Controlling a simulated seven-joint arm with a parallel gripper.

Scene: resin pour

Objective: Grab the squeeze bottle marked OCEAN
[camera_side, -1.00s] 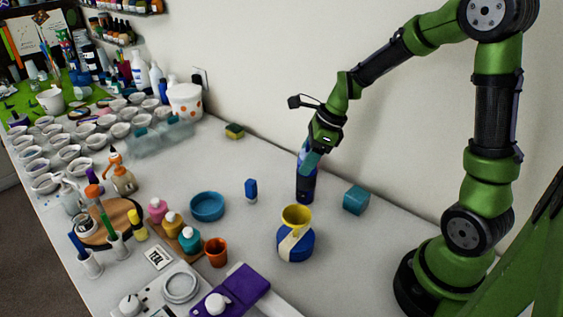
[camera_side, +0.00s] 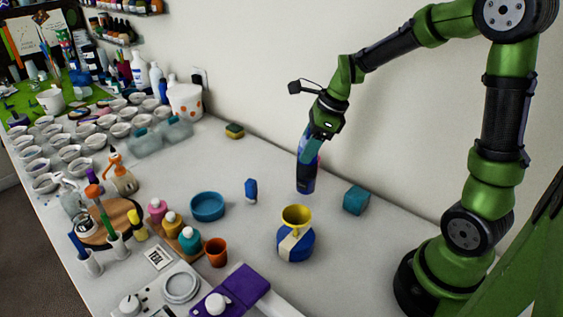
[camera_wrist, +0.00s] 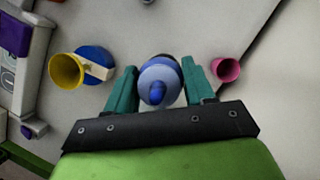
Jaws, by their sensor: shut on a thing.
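A dark blue squeeze bottle (camera_side: 306,180) is upright below my gripper (camera_side: 311,150) in the side view, near the wall. No marking on it can be read. In the wrist view the bottle (camera_wrist: 158,82) shows from above, its blue tip between the two teal fingers. My gripper (camera_wrist: 160,90) is shut on the bottle. The bottle appears raised slightly off the table. The fingers hide its upper part in the side view.
A blue jar (camera_side: 295,245) with a yellow funnel (camera_side: 296,216) stands in front of the bottle. A teal cube (camera_side: 356,200) is to the right. A small blue object (camera_side: 251,190) and a blue bowl (camera_side: 207,206) are to the left. A pink cup (camera_wrist: 228,69) is close by.

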